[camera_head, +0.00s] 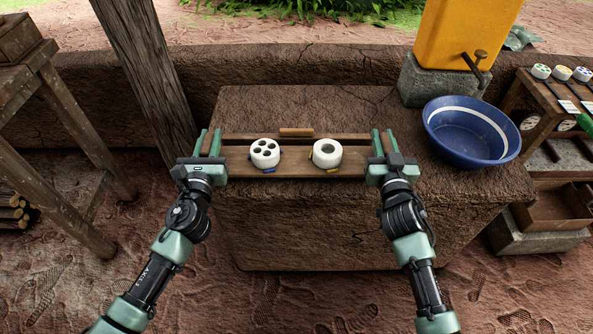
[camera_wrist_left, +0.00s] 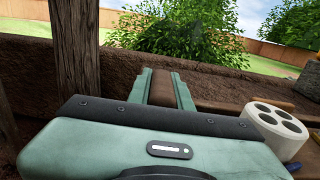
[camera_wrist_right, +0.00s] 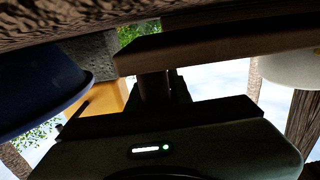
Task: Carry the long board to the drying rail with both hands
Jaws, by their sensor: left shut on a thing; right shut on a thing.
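The long brown board (camera_head: 296,161) spans between my two grippers in front of the clay block. Two white round pieces stand upright on it: one with several holes (camera_head: 264,153) on the left, one with a single wide hole (camera_head: 327,153) on the right. My left gripper (camera_head: 209,143) is shut on the board's left end, and my right gripper (camera_head: 382,143) on its right end. The left wrist view shows brown wood between the fingers (camera_wrist_left: 163,86). The right wrist view shows the board (camera_wrist_right: 215,45) from below. Dark wooden rails (camera_head: 350,138) run just behind the board.
A small wooden block (camera_head: 296,132) lies behind the board. A blue basin (camera_head: 470,131) sits on the clay block (camera_head: 290,105) at right, near a yellow container (camera_head: 463,35). A wooden post (camera_head: 150,65) stands close to my left gripper. A tool shelf (camera_head: 555,105) is far right.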

